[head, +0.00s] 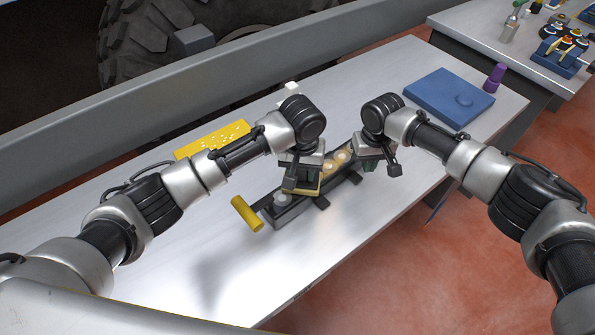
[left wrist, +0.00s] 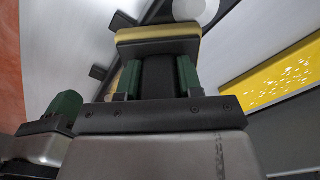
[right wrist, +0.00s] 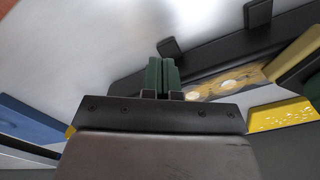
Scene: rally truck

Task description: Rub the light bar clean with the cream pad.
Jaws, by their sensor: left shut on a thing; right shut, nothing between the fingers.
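The light bar (head: 290,215) is a long black bar lying diagonally on the metal table. Lamps at its right part (head: 341,156) look brownish yellow, also in the right wrist view (right wrist: 228,80). The lamp at its left end (head: 282,199) looks pale grey. My left gripper (head: 304,177) is shut on the dark-backed cream pad (left wrist: 158,35), over the bar's middle-left part. I cannot tell whether the pad touches a lamp; what lies under it is hidden. My right gripper (right wrist: 162,72) is shut and empty, by the bar's right end.
A yellow speckled block (head: 212,138) lies behind the bar and a yellow cylinder (head: 246,213) beside its left end. A blue tray (head: 435,92) and a purple object (head: 494,77) are at the right. The table's front left is clear.

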